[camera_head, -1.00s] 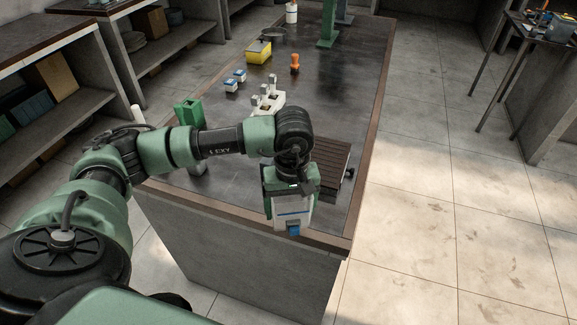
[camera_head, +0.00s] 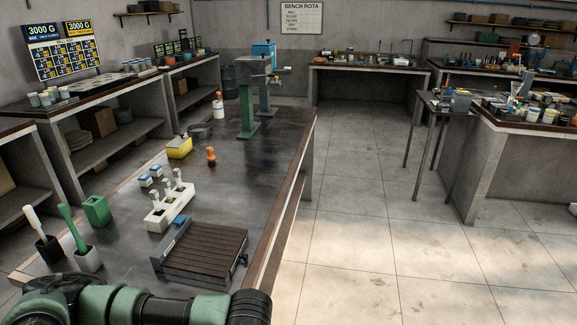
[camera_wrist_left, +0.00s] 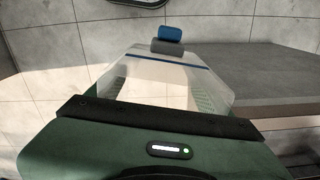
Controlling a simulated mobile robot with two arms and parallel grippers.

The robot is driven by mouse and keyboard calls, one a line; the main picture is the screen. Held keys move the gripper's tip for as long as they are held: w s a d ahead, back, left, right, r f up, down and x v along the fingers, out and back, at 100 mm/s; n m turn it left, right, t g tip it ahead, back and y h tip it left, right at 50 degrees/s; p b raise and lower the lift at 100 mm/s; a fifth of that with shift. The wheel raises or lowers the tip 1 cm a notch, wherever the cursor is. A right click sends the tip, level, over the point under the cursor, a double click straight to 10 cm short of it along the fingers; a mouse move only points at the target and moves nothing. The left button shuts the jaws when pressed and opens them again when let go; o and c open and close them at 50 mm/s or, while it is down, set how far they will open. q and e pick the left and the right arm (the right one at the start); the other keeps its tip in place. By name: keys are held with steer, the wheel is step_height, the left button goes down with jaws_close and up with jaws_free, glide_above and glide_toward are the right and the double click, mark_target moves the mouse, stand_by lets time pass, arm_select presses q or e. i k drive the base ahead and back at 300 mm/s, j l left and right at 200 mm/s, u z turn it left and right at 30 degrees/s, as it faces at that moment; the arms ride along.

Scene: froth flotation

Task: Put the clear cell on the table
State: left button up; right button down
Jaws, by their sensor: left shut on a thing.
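The clear cell (camera_wrist_left: 165,72) fills the middle of the left wrist view, a whitish see-through box with a blue line and a blue and grey tab at its far end. My left gripper (camera_wrist_left: 160,100) is shut on it, with green pads at either side. In the head view only part of my left arm shows at the bottom left; the gripper and cell are out of that picture. The table (camera_head: 245,160) has a dark top with a brown edge. My right gripper is in neither view.
On the table stand a slatted brown platform (camera_head: 205,250), a white rack (camera_head: 168,208), a green block (camera_head: 96,211), two brush holders, an orange piece (camera_head: 211,157), a yellow box (camera_head: 179,147) and a green stand (camera_head: 247,100). Bare top lies right of the rack.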

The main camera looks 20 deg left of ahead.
mark_target(274, 165)
steer(key=i+l+u, duration=0.3)
steer(key=i+l, duration=0.85)
steer(key=l, duration=0.1)
